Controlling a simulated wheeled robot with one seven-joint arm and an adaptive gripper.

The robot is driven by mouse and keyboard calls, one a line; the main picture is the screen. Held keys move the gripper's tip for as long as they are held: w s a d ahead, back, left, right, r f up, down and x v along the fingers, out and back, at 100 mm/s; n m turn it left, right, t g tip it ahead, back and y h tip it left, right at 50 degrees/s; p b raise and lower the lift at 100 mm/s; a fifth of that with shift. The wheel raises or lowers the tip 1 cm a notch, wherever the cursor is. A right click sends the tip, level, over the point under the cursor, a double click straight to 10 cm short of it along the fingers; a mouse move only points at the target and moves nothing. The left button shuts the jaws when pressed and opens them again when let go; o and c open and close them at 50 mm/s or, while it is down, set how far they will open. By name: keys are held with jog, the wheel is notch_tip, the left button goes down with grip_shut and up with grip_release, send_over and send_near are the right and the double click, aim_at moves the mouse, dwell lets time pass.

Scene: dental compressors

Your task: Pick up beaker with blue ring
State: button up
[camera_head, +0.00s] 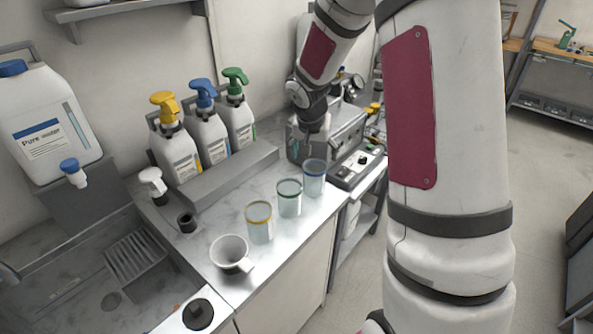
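The beaker with the blue ring (314,181) stands upright on the steel counter. It is the farthest of the three ringed beakers in a row.
Spray bottles with yellow, blue and green heads (207,137) stand in a grey rack (230,180) at the wall. A grey metal machine (345,130) is close to my gripper. A sink is at lower left.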

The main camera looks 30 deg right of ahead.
aim_at(315, 175)
jog(key=x, duration=1.4)
jog(key=shift+w+a+f+p, duration=0.15)
jog(key=shift+w+f+p, duration=0.1)
jog(key=shift+p, duration=0.15)
jog(key=shift+c, duration=0.2)
jog(key=c, duration=0.8)
